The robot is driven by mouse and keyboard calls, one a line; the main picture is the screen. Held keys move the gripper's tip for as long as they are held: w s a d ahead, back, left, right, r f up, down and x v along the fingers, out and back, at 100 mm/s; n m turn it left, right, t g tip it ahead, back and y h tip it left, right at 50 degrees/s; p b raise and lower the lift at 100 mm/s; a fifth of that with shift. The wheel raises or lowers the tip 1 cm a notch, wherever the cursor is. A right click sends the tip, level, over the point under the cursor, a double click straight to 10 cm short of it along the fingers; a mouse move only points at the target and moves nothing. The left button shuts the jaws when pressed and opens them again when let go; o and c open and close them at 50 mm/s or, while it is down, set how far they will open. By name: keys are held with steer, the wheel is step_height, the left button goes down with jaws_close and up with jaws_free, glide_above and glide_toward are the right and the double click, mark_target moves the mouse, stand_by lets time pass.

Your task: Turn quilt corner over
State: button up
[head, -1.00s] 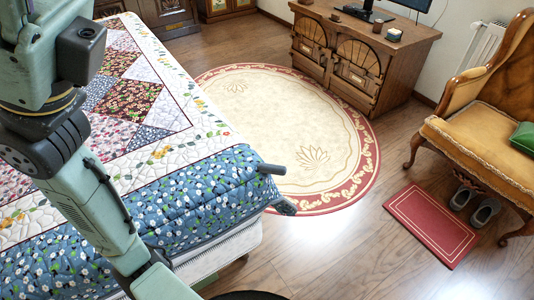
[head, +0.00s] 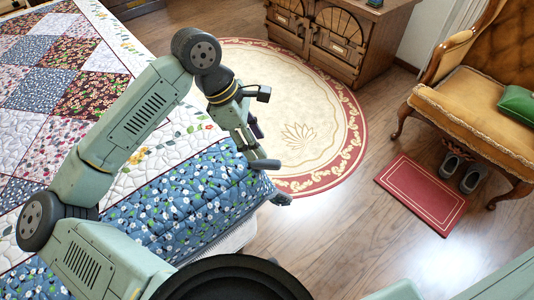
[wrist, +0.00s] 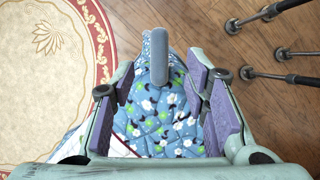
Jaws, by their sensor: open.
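The quilt (head: 190,200) lies on the bed, patchwork in the middle with a blue floral border. Its near right corner (head: 262,185) hangs over the bed's corner, and the blue floral cloth also shows in the wrist view (wrist: 165,135). A short grey rod (head: 265,164) sticks out at this corner; the wrist view shows the rod (wrist: 160,58) upright in the picture between my fingers. My gripper (head: 252,148) is open above the corner, its purple-padded fingers (wrist: 163,95) on either side of rod and cloth. I cannot tell whether they touch.
A round cream and red rug (head: 300,120) lies beyond the bed. A wooden cabinet (head: 335,50) stands behind it. At right are an armchair (head: 470,100), a red mat (head: 423,194) and slippers (head: 472,177). Dark poles (wrist: 285,75) show in the wrist view. Floor right of the bed is open.

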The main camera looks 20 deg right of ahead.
mark_target(269, 161)
steer(key=p+x, duration=0.1)
steer(key=x, duration=0.6)
steer(key=shift+d+f, duration=0.15)
steer(key=shift+c, duration=0.3)
jaws_close()
stand_by(0.4)
